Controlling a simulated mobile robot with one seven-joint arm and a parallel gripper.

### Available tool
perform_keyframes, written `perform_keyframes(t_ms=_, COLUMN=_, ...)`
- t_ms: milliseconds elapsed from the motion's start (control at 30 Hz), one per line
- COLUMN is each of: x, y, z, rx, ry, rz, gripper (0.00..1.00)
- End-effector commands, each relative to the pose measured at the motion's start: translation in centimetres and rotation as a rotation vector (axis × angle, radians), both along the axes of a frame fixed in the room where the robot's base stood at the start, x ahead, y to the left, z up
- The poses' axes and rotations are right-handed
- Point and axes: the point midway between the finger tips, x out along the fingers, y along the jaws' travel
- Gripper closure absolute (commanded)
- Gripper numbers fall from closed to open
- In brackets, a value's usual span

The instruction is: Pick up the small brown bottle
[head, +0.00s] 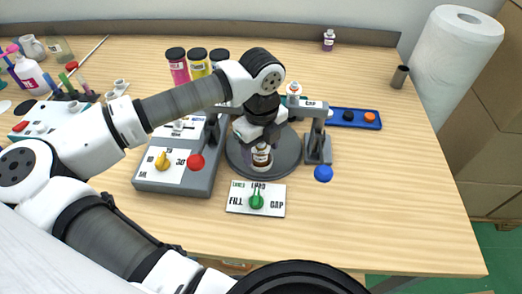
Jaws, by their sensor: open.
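The small brown bottle (262,158) stands upright on a round grey turntable (287,161) in the middle of the table. It has a pale label, and its top is partly hidden by my gripper. My gripper (263,145) is open and points down at the bottle from above, with its fingers around or just in front of the bottle's upper part. I cannot tell whether the fingers touch it.
A grey machine with a yellow knob (162,161) and red ball lever (196,161) stands left. A capping post with a blue ball (323,173) stands right. A FILL/CAP panel (272,206) lies in front. A blue tray (355,119) sits behind right.

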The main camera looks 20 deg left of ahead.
Motion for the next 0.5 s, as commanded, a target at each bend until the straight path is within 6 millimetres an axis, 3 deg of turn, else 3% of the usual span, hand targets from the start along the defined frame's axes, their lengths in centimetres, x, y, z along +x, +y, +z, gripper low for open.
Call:
perform_keyframes(t_ms=67, x=0.00, y=0.00, z=0.00, rx=0.000, ry=0.000, rz=0.000, gripper=0.37)
perform_keyframes(t_ms=400, x=0.00, y=0.00, z=0.04, rx=0.000, ry=0.000, rz=0.000, gripper=0.81)
perform_keyframes(t_ms=500, x=0.00, y=0.01, z=0.06, rx=0.000, ry=0.000, rz=0.000, gripper=0.85)
